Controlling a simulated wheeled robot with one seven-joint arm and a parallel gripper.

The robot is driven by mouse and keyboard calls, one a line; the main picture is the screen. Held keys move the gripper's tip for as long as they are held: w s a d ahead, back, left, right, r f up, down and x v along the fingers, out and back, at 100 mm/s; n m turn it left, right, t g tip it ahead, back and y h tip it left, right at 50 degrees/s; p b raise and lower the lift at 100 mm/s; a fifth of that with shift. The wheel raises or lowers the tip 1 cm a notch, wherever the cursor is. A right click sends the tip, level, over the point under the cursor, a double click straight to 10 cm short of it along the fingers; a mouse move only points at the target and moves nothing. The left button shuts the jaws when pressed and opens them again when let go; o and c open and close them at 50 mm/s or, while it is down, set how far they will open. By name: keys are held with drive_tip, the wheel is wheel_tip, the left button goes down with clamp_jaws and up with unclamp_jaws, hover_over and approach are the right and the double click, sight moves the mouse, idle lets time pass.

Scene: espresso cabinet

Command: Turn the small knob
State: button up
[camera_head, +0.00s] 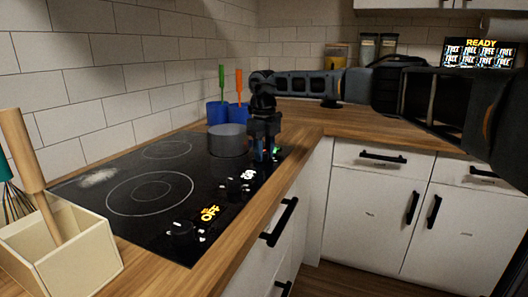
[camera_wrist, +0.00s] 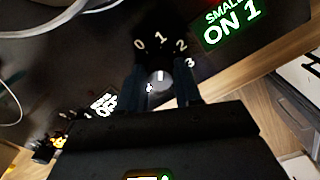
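The small knob (camera_wrist: 160,80) shows in the wrist view as a dark round knob with a white pointer line. The pointer is towards the 1 on a printed scale from 0 to 3. A green display (camera_wrist: 231,24) beside it reads "SMALL ON 1". My gripper (camera_wrist: 161,88) has one finger on each side of the knob, close against it, and appears shut on it. In the head view my gripper (camera_head: 265,152) points down over the far right corner of the black cooktop (camera_head: 130,214) and hides the knob there.
A grey pot (camera_head: 228,140) stands on the cooktop just left of my gripper. Blue cups (camera_head: 217,113) with utensils are behind it. A cream utensil box (camera_head: 85,248) is front left.

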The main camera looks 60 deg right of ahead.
clamp_jaws()
drive_tip(key=shift+r, duration=0.1)
drive_tip(key=n+p, duration=0.2)
drive_tip(key=n, duration=0.1)
drive_tip(key=shift+r, duration=0.1)
drive_tip(key=n+p, duration=0.1)
drive_tip(key=n, duration=0.3)
drive_tip(key=shift+n+p, duration=0.3)
drive_tip(key=shift+n, duration=0.1)
idle(0.3)
drive_tip(key=shift+o, duration=2.2)
unclamp_jaws()
